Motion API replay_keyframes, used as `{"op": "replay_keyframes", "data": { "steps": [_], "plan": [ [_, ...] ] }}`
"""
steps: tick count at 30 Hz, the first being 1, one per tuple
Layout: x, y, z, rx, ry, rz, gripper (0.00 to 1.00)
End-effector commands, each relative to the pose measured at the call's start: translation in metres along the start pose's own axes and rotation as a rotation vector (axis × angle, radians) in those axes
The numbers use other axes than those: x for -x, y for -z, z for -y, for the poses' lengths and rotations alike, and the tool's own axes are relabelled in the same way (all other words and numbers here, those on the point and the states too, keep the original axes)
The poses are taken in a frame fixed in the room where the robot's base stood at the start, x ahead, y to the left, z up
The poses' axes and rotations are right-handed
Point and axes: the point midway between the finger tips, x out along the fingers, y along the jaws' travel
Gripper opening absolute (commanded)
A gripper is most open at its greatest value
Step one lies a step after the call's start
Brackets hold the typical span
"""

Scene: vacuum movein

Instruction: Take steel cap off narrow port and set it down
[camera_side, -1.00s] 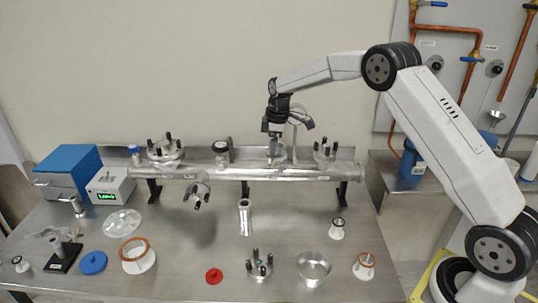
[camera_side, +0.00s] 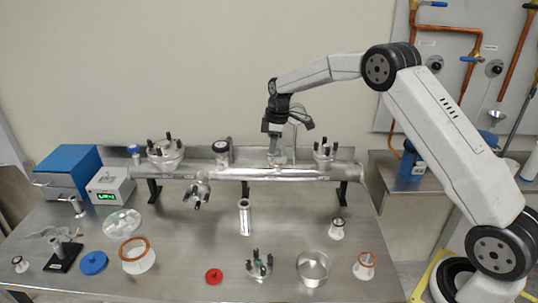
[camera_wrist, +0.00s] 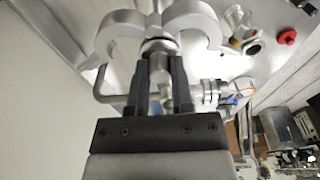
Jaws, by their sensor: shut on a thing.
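My gripper (camera_side: 275,141) is above the right half of the long steel manifold (camera_side: 235,173), pointing down. In the wrist view, its two dark fingers (camera_wrist: 160,82) are shut on a small grey metal piece (camera_wrist: 161,68), which looks like the steel cap. In the side view, the silver piece under the jaws (camera_side: 276,157) stands at the top of the manifold. Whether the cap is still touching the narrow port cannot be told, as the fingers hide the joint.
Flanges with dark knobs stand on the manifold to the left (camera_side: 165,152) and right (camera_side: 324,151) of my gripper. A thin bent tube rises close to its right. On the table are a steel ring (camera_side: 313,268), a red cap (camera_side: 214,276) and a blue disc (camera_side: 93,263). Bare table lies at centre left.

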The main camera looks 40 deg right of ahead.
Motion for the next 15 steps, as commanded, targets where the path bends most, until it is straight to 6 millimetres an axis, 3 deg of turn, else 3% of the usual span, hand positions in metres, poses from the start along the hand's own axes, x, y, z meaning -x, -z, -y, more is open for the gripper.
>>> {"op": "replay_keyframes", "data": {
  "steps": [8,15],
  "plan": [
    [0.006,0.001,0.0,0.0,-0.001,-0.001,0.0],
    [0.028,0.004,-0.001,-0.001,-0.001,-0.003,0.0]
  ]
}}
